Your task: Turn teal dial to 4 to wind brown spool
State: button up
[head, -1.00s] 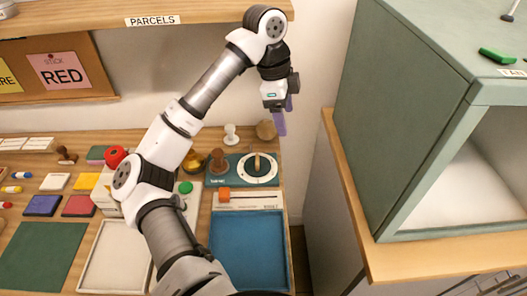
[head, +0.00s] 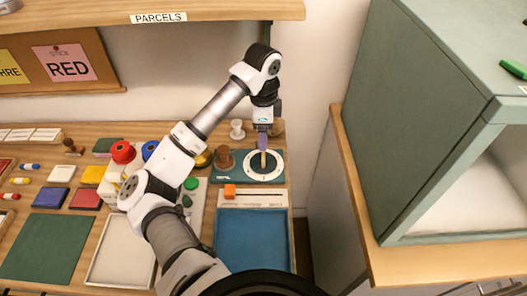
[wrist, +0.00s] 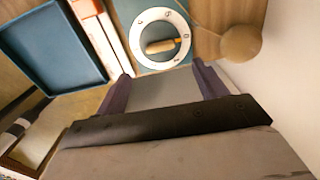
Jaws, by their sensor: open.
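The teal dial unit (head: 244,178) sits at the back right of the bench. Its white numbered ring (head: 279,174) surrounds a dark centre with a light wooden pointer handle; the ring also shows in the wrist view (wrist: 137,37). The numbers are too small to read surely. The brown spool (head: 225,161) stands upright on the left part of the unit; I do not see it in the wrist view. My gripper (head: 263,148) points down near the dial, its purple fingers overlapping the handle in the head view. In the wrist view my gripper (wrist: 162,74) is open and empty, with the handle (wrist: 162,46) beyond the fingertips.
A white spool (head: 237,130) stands behind the unit. In front are a slider with an orange knob (head: 230,191) and a blue tray (head: 252,240). A large green cabinet (head: 415,120) stands on the right.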

aim_at(263, 156)
notch_tip(263, 156, down, 10)
jog(key=shift+p, duration=0.8)
jog(key=c, duration=1)
